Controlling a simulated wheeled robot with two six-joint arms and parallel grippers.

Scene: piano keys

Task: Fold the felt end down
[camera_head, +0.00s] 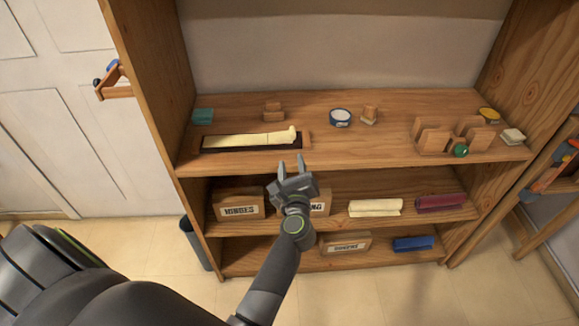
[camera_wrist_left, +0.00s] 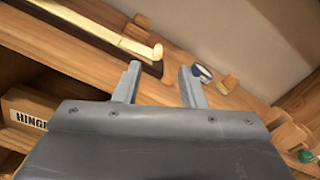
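A long cream felt strip (camera_head: 245,140) lies on a dark base on the upper shelf, at the left. Its right end curls up. In the left wrist view the felt (camera_wrist_left: 105,32) runs from the upper left, and its raised end stands just beyond the left fingertip. My left gripper (camera_head: 291,159) is open and empty, in front of the shelf edge, below and a little right of the curled end. Its two fingers also show apart in the left wrist view (camera_wrist_left: 160,78). My right gripper is not in view.
The upper shelf (camera_head: 350,150) also holds a teal block (camera_head: 202,115), small wooden blocks (camera_head: 273,112), a round blue-and-white tin (camera_head: 340,117) and a slotted wooden rack (camera_head: 450,138). Lower shelves hold labelled boxes (camera_head: 238,204) and rolled cloths (camera_head: 375,208). The shelf between felt and rack is mostly clear.

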